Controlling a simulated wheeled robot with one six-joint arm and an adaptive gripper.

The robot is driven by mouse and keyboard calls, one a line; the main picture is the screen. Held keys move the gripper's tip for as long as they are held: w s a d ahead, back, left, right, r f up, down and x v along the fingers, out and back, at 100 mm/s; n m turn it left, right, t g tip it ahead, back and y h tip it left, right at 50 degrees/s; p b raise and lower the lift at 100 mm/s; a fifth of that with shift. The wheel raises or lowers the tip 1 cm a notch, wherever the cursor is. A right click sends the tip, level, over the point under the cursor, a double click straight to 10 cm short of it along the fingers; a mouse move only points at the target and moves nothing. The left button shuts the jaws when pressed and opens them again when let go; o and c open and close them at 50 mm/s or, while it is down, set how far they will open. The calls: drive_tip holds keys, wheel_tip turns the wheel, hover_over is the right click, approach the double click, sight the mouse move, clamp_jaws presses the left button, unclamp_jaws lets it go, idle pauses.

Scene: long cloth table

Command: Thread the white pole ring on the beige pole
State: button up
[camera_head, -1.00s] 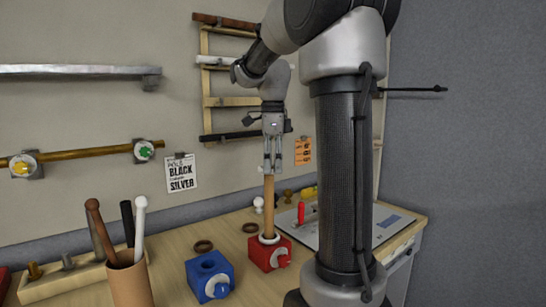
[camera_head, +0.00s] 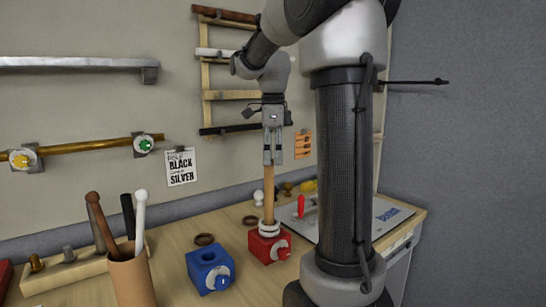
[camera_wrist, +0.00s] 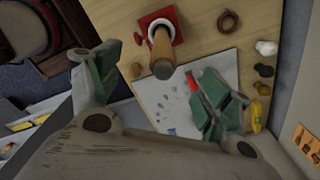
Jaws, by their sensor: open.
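The beige pole (camera_head: 269,195) stands upright in a red clamp block (camera_head: 263,246) on the table. A white ring (camera_head: 269,229) is around the pole low down, near the top of the block. It also shows around the pole in the wrist view (camera_wrist: 156,22). My gripper (camera_head: 273,162) is right above the pole's upper end, pointing down. In the wrist view its green-padded fingers stand wide apart with nothing between them, and the pole's top end (camera_wrist: 163,68) shows beyond the gap. Whether a finger touches the pole is not clear.
A blue clamp block (camera_head: 209,270) stands left of the red one, and a brown cup (camera_head: 131,282) of poles further left. Brown rings (camera_head: 204,239) lie behind the blocks. A wooden wall rack (camera_head: 206,75) stands behind my gripper. A board (camera_head: 385,222) lies right.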

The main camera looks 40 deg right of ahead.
wheel_tip(320, 180, up, 12)
drive_tip(key=shift+f, duration=0.25)
idle(0.9)
